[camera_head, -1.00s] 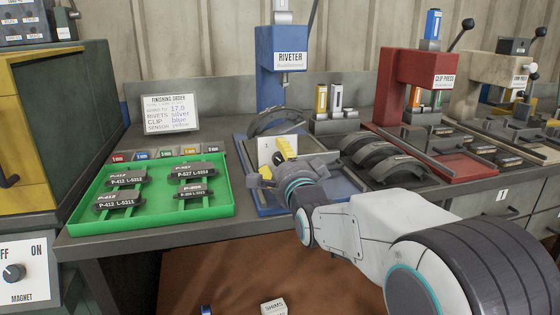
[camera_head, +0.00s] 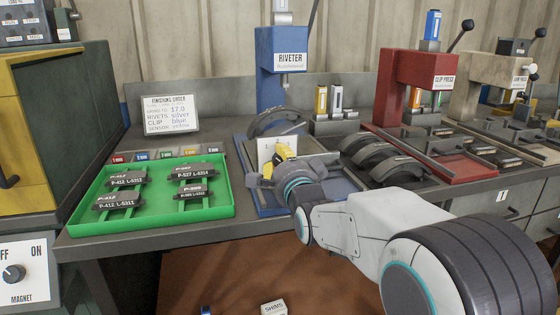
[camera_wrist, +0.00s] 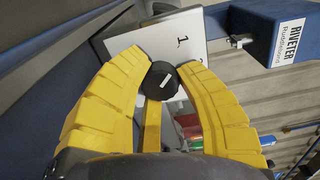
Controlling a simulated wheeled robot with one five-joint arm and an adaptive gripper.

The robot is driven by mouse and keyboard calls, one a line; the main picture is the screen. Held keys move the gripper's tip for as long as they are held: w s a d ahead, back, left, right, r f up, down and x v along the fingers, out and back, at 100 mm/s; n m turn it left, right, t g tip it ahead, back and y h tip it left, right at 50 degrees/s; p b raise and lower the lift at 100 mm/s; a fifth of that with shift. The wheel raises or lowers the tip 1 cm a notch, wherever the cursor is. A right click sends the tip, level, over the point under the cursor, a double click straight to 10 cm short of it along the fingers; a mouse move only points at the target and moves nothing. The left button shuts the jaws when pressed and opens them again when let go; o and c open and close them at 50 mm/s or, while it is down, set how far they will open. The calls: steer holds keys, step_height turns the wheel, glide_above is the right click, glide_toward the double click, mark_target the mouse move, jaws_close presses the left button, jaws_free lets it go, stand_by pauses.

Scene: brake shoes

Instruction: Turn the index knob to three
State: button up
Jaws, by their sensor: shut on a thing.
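The index knob (camera_wrist: 162,78) is a round black knob with a short white mark, on a white panel (camera_wrist: 160,37) in the wrist view. The panel shows a "1" above the knob and part of another number at its right. My gripper (camera_wrist: 165,72) has yellow ribbed fingers, closed around the knob from both sides. In the head view my gripper (camera_head: 281,153) is in front of the white panel (camera_head: 264,148) below the riveter, and it hides the knob. The blue riveter (camera_head: 283,60) stands behind; its label also shows in the wrist view (camera_wrist: 291,40).
A green tray (camera_head: 75,205) with several labelled brake shoes is at the left. Curved shoes (camera_head: 378,158) lie right of my gripper, near the red clip press (camera_head: 405,85). A finishing order sign (camera_head: 170,114) stands behind the tray. A magnet switch (camera_head: 14,272) is at lower left.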

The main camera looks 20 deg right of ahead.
jaws_close()
steer(key=shift+b, duration=0.3)
steer(key=shift+f+m+b, duration=0.1)
steer(key=shift+m+b, duration=0.8)
steer(key=shift+m, duration=0.3)
steer(key=m+b, duration=0.3)
steer(key=m, duration=0.1)
steer(key=m+b, duration=0.1)
steer(key=m, duration=0.2)
steer(key=m+b, duration=0.2)
steer(key=m, duration=0.1)
steer(key=shift+r+m, duration=0.2)
steer(key=shift+m, duration=0.2)
